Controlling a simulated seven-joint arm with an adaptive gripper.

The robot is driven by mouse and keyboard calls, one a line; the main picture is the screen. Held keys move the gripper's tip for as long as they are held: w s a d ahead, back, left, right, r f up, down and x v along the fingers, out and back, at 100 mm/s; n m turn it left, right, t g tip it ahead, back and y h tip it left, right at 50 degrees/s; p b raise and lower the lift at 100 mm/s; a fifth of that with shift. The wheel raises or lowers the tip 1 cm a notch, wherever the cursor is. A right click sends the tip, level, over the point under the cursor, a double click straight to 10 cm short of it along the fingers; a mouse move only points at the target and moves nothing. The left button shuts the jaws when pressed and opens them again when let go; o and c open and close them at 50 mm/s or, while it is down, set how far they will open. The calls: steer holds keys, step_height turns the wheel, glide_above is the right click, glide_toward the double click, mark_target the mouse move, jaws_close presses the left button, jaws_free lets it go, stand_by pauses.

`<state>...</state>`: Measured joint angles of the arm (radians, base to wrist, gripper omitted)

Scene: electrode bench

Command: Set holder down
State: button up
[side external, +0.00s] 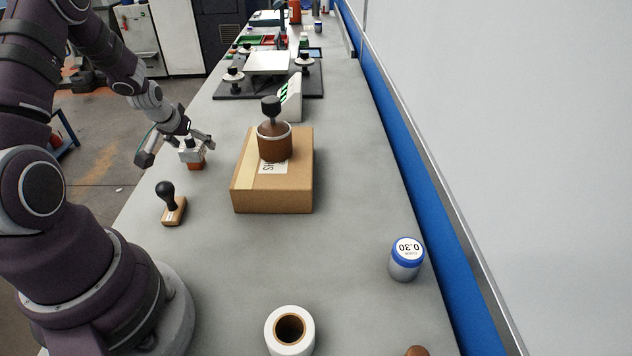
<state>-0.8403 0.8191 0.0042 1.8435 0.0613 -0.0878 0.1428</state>
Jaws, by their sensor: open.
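A small block with a silver-grey upper part and an orange-brown base, likely the holder (192,153), appears to stand upright on the bench (345,215) near its left edge. My gripper (176,150) is open just above and around it, with its fingers spread to the left and right. The arm reaches down from the upper left. Whether a finger touches the block cannot be told, and its far side is hidden.
A black-handled stamp (170,204) stands in front of the block. A cardboard box (272,196) to the right carries a brown cylinder with a black knob (274,140). A blue-lidded jar (406,260) and a white roll (290,331) stand nearer. Fixtures fill the back.

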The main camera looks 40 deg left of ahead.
steer(key=v, duration=1.1)
steer(key=w+d+r+m+t+h, duration=0.15)
steer(key=d+r+m, duration=0.35)
steer(key=d, duration=0.6)
steer(key=s+d+r+m+h, duration=0.2)
steer(key=s+d, duration=0.3)
steer(key=d, duration=0.6)
steer(key=shift+s+r+m+g+h, duration=0.3)
steer(key=shift+r+m+g+h, duration=0.15)
steer(key=shift+r, duration=0.45)
